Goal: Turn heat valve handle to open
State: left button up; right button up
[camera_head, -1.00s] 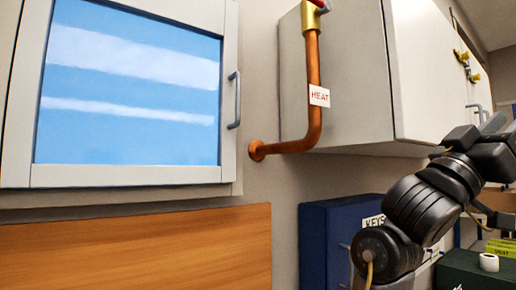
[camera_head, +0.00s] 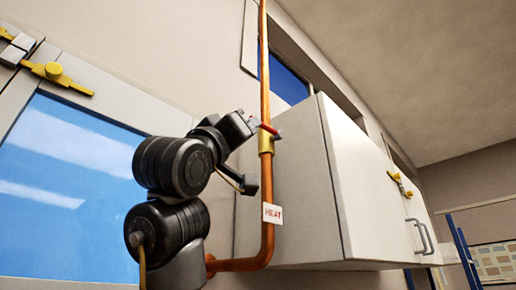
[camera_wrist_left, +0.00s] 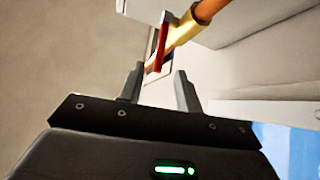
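The heat valve is a brass body (camera_head: 266,143) on a vertical copper pipe, with a short red handle (camera_head: 270,130) set crosswise to the pipe. A white HEAT tag (camera_head: 272,213) hangs below it. My left gripper (camera_head: 253,124) is at the valve, its fingertips close to the handle. In the left wrist view the fingers (camera_wrist_left: 159,70) stand apart, and the end of the red handle (camera_wrist_left: 161,45) shows between their tips, with the brass body (camera_wrist_left: 181,31) behind. Contact cannot be told. My right gripper is not in view.
The copper pipe (camera_head: 265,85) runs up the wall and bends left at the bottom. A white wall cabinet (camera_head: 345,190) stands close to the right of the valve. A blue-paned cabinet door (camera_head: 70,180) with a yellow latch (camera_head: 62,77) is at the left.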

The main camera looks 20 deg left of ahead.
aim_at(265, 127)
pick_arm(q)
jog(key=p+x, duration=0.3)
jog(key=x, duration=0.3)
jog(key=shift+w+r+p, duration=0.15)
jog(key=shift+r+p, duration=0.1)
jog(key=shift+p, duration=0.15)
jog(key=shift+w+d+r+p, duration=0.15)
jog(key=shift+w+r+p, duration=0.2)
jog(key=shift+w, duration=0.15)
grip_shut()
